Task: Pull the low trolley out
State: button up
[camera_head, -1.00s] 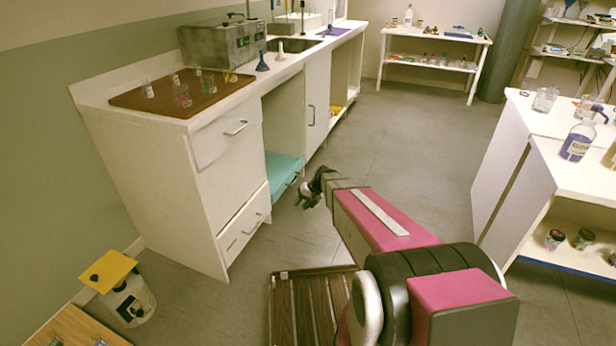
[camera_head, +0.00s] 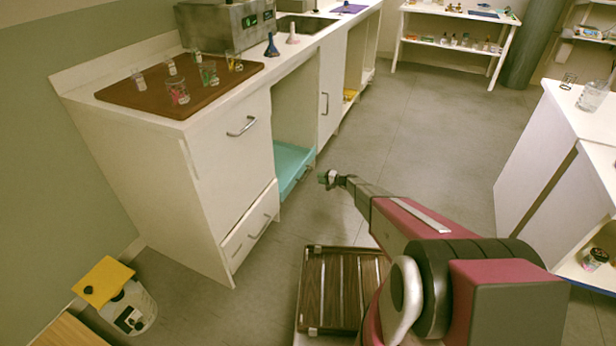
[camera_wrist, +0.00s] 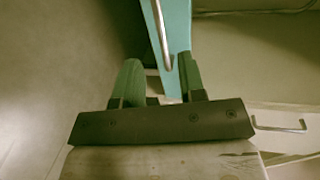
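The low trolley (camera_head: 290,160) is a flat teal body on the floor, under the white counter in an open bay. Its front faces the aisle and carries a metal bar handle (camera_head: 302,174). My gripper (camera_head: 328,178) is just right of that front, low over the floor. In the wrist view my gripper (camera_wrist: 160,78) is open, with two green fingers spread apart. The teal front (camera_wrist: 178,40) and its bar handle (camera_wrist: 160,35) lie ahead, in line with the gap between the fingers. The handle appears beyond the fingertips, and I see nothing held.
A white drawer (camera_head: 250,228) with a handle is left of the bay; its handle (camera_wrist: 282,127) shows in the wrist view. A white shelf unit (camera_head: 560,185) stands at right. A yellow-topped bin (camera_head: 130,310) stands at lower left. The grey aisle floor (camera_head: 420,130) is clear.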

aim_at(306, 176)
jog(key=x, duration=0.9)
jog(key=shift+a, duration=0.35)
grip_shut()
